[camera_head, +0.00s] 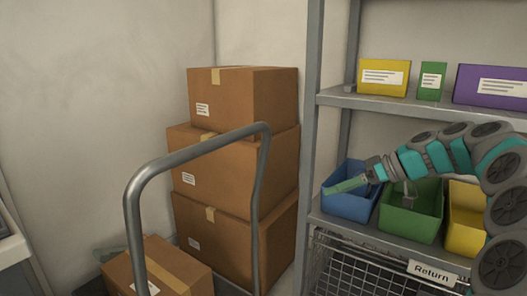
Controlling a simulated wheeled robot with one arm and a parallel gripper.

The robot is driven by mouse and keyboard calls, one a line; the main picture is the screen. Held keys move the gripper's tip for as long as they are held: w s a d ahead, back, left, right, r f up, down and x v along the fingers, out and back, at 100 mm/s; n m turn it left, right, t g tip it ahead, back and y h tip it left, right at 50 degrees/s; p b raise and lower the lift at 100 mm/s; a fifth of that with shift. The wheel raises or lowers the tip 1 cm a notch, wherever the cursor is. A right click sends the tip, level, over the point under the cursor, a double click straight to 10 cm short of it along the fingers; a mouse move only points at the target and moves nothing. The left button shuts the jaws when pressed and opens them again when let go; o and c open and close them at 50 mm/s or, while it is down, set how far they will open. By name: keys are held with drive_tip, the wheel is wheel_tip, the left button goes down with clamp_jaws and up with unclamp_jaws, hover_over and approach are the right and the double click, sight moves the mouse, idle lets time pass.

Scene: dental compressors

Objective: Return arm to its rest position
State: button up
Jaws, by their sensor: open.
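My arm (463,148), teal and dark grey, reaches in from the right edge in front of the shelf unit. My gripper (372,190) is at its left end, open, with its fingers spread wide. One finger lies across the blue bin (347,208) and the other is over the green bin (410,222). I see nothing held between the fingers. I cannot tell whether they touch the bins.
A yellow bin (465,235) stands right of the green one, partly hidden by my arm. Boxes stand on the upper shelf (345,98). A wire basket (360,268) labelled "Return" is below. Stacked cartons (240,165) and a metal handle (180,158) fill the left.

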drive_tip(key=s+a+f+m+g+h+p, duration=0.1)
drive_tip(key=s+a+f+m+g+h, duration=0.1)
drive_tip(key=s+a, duration=0.65)
drive_tip(key=s+a+f+m+g+h+p, duration=0.1)
drive_tip(key=s+a+f+g+h+p, duration=0.2)
drive_tip(key=s, duration=1)
drive_tip(key=s+d+f+m+h, duration=0.2)
drive_tip(key=s+d+f, duration=0.1)
drive_tip(key=s, duration=0.7)
drive_tip(key=s+d+f+m+g+h+p, duration=0.1)
drive_tip(key=s+d+f+m+h, duration=0.2)
drive_tip(key=s, duration=0.7)
drive_tip(key=shift+s+d+f+h, duration=0.15)
drive_tip(key=shift+d+f+h, duration=0.15)
drive_tip(key=shift+d+f, duration=0.3)
